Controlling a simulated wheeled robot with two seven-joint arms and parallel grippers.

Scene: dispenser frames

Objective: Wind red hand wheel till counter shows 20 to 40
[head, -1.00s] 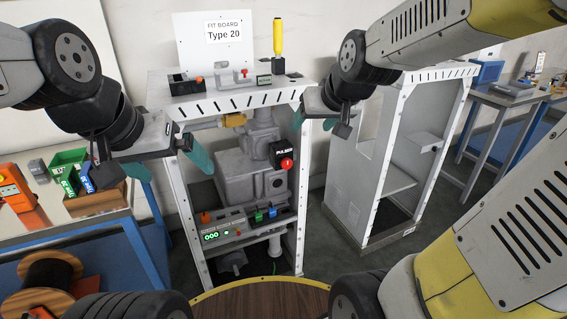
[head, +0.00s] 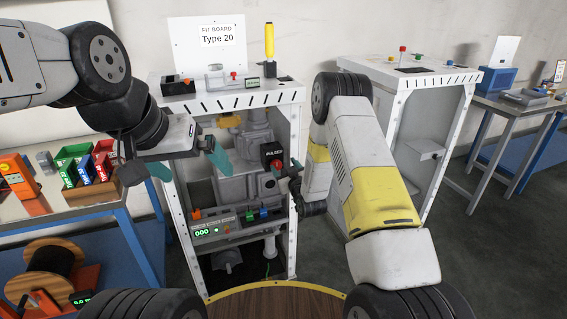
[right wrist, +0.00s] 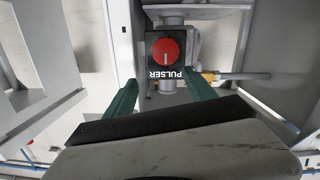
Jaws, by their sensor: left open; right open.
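The red hand wheel (head: 276,163) sits on the black box labelled PULSER, inside the white dispenser frame. In the right wrist view the red wheel (right wrist: 165,52) is a round knob with a white mark. My right gripper (right wrist: 163,88) is open, its teal fingers either side of the box's lower part, apart from the wheel; in the head view it (head: 287,178) is close to the wheel, fingers partly hidden. The counter (head: 203,232) on the lower panel shows green digits that look like 000. My left gripper (head: 187,164) is open and empty at the frame's left front.
The frame's top shelf (head: 225,102) carries small devices and a yellow-handled tool (head: 269,42). A sign reads Type 20. A second white frame (head: 425,130) stands to the right. Coloured bins (head: 73,165) sit on the left bench. A cable reel (head: 55,265) is below.

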